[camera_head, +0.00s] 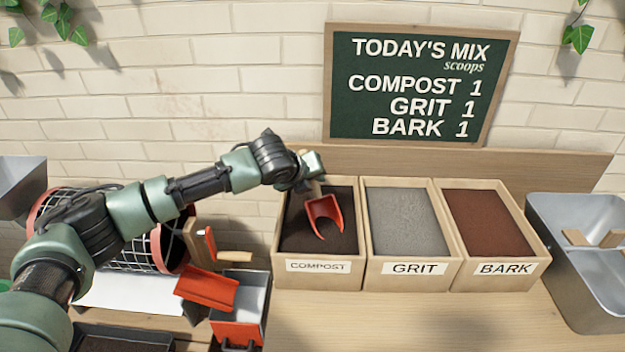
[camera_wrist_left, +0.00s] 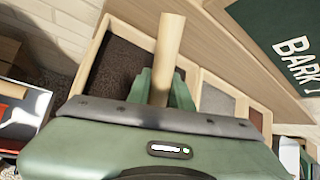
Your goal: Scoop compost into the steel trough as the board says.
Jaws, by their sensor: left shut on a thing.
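The board (camera_head: 419,85) reads compost 1, grit 1, bark 1. The compost bin (camera_head: 318,268), labelled COMPOST, holds dark compost (camera_head: 292,225). My left gripper (camera_head: 308,182) is above the back of this bin, shut on the wooden handle of a red scoop (camera_head: 324,215). The scoop hangs tilted over the compost; I cannot tell whether its tip touches it. The wooden handle (camera_wrist_left: 169,45) also shows between the fingers in the left wrist view, over the compost bin. The steel trough (camera_head: 570,280) stands at the far right. My right gripper is not seen.
The grit bin (camera_head: 413,269) and bark bin (camera_head: 505,269) stand beside the compost bin. Wooden pieces (camera_head: 595,238) lie in the trough. A mesh drum (camera_head: 105,232) and a red-and-grey box (camera_head: 240,315) are at left. The front table (camera_head: 420,325) is clear.

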